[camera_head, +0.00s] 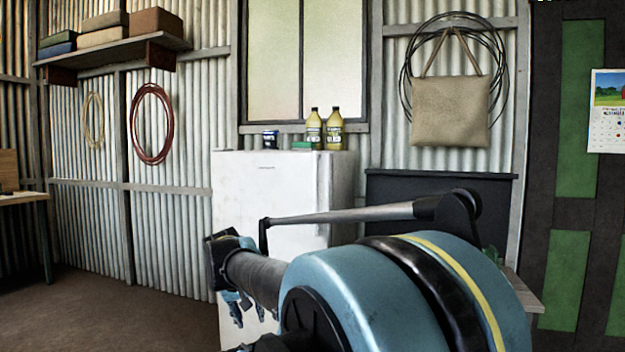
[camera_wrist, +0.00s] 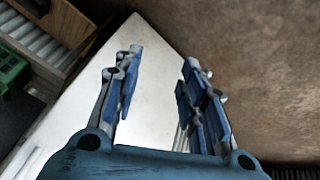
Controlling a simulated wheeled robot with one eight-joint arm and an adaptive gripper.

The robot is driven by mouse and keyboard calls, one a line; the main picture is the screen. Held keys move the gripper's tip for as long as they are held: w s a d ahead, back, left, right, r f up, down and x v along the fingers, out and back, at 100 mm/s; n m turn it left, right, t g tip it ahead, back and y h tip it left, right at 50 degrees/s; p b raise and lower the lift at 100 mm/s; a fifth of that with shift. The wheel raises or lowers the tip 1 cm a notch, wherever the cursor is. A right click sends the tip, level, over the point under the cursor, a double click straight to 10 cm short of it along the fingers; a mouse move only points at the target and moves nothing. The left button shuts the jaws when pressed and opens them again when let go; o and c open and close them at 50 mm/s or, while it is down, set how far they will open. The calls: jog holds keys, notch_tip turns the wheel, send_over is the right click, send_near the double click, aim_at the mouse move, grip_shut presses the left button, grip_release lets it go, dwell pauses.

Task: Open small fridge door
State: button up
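The small white fridge (camera_head: 265,190) stands against the corrugated wall in the middle of the head view. Its door looks closed, and I cannot make out a handle. My arm hides much of its lower part. My gripper (camera_head: 246,302) is in front of the fridge's lower part, fingers pointing down in the picture. In the wrist view my gripper (camera_wrist: 160,88) is open, its two blue fingers spread wide with nothing held between them. The white surface of the fridge (camera_wrist: 157,62) shows behind and between the fingers. I cannot tell whether a finger touches it.
Two yellow bottles (camera_head: 324,129), a dark can (camera_head: 270,139) and a green item (camera_head: 302,146) stand on the fridge. A dark cabinet (camera_head: 440,182) is to its right. A green crate (camera_wrist: 12,68) shows at the wrist view's left. Floor (camera_head: 110,315) to the left is clear.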

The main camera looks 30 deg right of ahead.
jog(key=w+d+r+m+t+h, duration=0.1)
jog(key=w+d+r+m+h, duration=0.3)
jog(key=d+r, duration=0.35)
jog(key=w+d+r+m+t+h, duration=0.1)
jog(key=w+d+r+m+h, duration=0.15)
jog(key=w+d+r, duration=0.4)
jog(key=m+t+h, duration=0.2)
jog(key=t+h, duration=0.1)
jog(key=h, duration=0.3)
send_near(314, 175)
jog(key=shift+y, duration=0.25)
jog(key=x, duration=1.1)
jog(key=shift+d+r, duration=0.1)
grip_shut()
